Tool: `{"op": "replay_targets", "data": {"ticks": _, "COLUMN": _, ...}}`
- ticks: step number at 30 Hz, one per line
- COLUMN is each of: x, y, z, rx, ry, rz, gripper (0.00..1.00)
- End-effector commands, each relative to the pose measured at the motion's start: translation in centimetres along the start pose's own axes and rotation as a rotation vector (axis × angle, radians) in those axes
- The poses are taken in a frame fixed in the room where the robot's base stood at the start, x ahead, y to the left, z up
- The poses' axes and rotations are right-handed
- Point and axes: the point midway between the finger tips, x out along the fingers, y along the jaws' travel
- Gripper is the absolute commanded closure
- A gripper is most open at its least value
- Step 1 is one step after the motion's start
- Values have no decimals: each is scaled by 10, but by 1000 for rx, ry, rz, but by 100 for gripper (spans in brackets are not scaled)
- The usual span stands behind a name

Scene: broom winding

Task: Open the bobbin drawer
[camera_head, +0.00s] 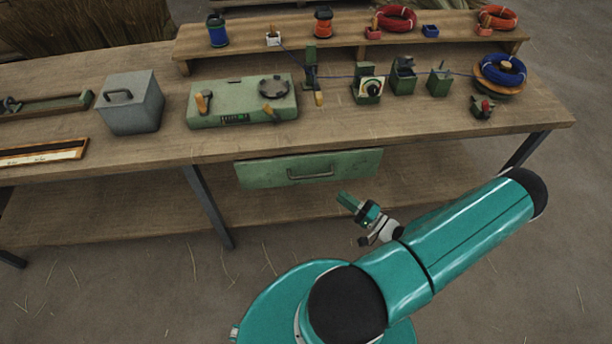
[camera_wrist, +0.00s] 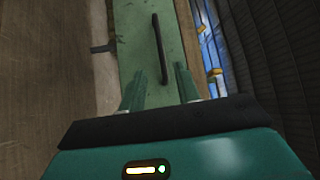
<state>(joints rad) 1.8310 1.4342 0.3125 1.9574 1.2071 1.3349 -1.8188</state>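The bobbin drawer (camera_head: 262,174) is a green front below the table's front edge, with a dark bar handle (camera_head: 310,174) across its middle. It looks shut. My gripper (camera_head: 346,199) is in front of the drawer, to the lower right of the handle, with its fingers pointing toward the drawer. In the wrist view the drawer front (camera_wrist: 137,42) fills the middle, and the handle (camera_wrist: 158,40) runs lengthwise. My gripper (camera_wrist: 160,74) shows two green fingers set apart. The handle's near end lies between or just beyond the fingertips; I cannot tell whether they touch it.
The workbench top (camera_head: 420,125) is above the drawer, with a lower shelf (camera_head: 130,215) below. A grey lidded box (camera_head: 134,108), a green winding unit (camera_head: 240,104) and several spools stand on top. A table leg (camera_head: 208,205) is left of the drawer. The floor in front is clear.

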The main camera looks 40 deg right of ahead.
Motion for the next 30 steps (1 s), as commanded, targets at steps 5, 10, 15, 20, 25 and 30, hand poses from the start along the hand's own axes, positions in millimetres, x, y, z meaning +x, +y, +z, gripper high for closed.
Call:
{"op": "replay_targets", "data": {"ticks": 5, "x": 27, "y": -1, "z": 0, "rx": 1, "ry": -1, "rz": -1, "gripper": 68}}
{"op": "replay_targets", "data": {"ticks": 10, "x": 61, "y": 0, "z": 0, "rx": 2, "ry": -2, "rz": 0, "gripper": 68}}
{"op": "replay_targets", "data": {"ticks": 15, "x": 96, "y": 0, "z": 1, "rx": 1, "ry": -4, "rz": -1, "gripper": 68}}
{"op": "replay_targets", "data": {"ticks": 20, "x": 121, "y": 0, "z": 2, "rx": 2, "ry": -5, "rz": 0, "gripper": 68}}
{"op": "replay_targets", "data": {"ticks": 25, "x": 132, "y": 0, "z": 2, "rx": 1, "ry": -5, "rz": 1, "gripper": 68}}
{"op": "replay_targets", "data": {"ticks": 30, "x": 133, "y": 0, "z": 2, "rx": 1, "ry": -5, "rz": 2, "gripper": 68}}
